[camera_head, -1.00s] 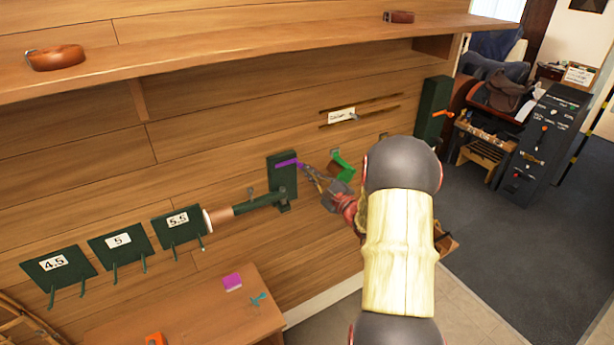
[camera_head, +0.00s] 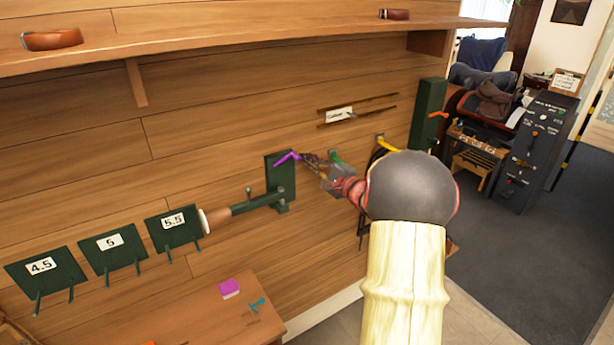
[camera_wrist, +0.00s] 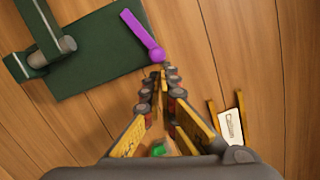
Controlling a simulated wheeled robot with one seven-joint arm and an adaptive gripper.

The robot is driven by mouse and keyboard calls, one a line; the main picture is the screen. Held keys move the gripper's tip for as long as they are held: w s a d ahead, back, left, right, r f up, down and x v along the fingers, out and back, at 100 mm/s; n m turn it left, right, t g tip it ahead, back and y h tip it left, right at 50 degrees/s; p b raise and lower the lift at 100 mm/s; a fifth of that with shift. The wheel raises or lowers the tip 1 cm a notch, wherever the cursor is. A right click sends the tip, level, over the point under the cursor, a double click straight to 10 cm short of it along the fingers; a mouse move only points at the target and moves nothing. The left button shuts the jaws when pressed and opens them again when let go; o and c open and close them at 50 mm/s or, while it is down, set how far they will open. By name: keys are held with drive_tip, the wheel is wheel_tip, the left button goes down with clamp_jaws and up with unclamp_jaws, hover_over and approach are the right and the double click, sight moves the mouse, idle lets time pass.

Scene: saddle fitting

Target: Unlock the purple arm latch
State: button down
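The purple arm latch (camera_head: 288,157) is a slim purple bar on the dark green wall bracket (camera_head: 281,182). In the wrist view the latch (camera_wrist: 140,33) runs at a slant to a round knob at its lower end, with the green plate (camera_wrist: 96,58) behind it. My gripper (camera_head: 304,158) comes in from the right, its fingertips close to the knob end. In the wrist view its fingertips (camera_wrist: 160,74) lie close together just below the knob, with nothing seen between them. I cannot tell whether they touch the latch.
A green jointed arm (camera_head: 258,202) with a pale padded end reaches left from the bracket. Green plates marked 4.5, 5 and 5.5 (camera_head: 173,227) hang further left. A wooden shelf (camera_head: 230,47) runs above. A table (camera_head: 190,315) with small items stands below. A labelled slot (camera_head: 340,114) is up right.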

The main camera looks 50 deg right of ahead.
drive_tip(key=r+n+b, duration=0.1)
drive_tip(key=n+b, duration=0.1)
drive_tip(key=b, duration=0.1)
drive_tip(key=a+r+n+b, duration=0.1)
drive_tip(key=r+n+b, duration=0.1)
drive_tip(key=b, duration=0.2)
drive_tip(key=a+r+n+g+b, duration=0.1)
drive_tip(key=r+n+b, duration=0.1)
drive_tip(key=b, duration=0.1)
drive_tip(key=shift+w+a+n, duration=0.1)
drive_tip(key=shift+w+n, duration=0.2)
drive_tip(key=shift+n, duration=0.1)
drive_tip(key=shift+b, duration=0.3)
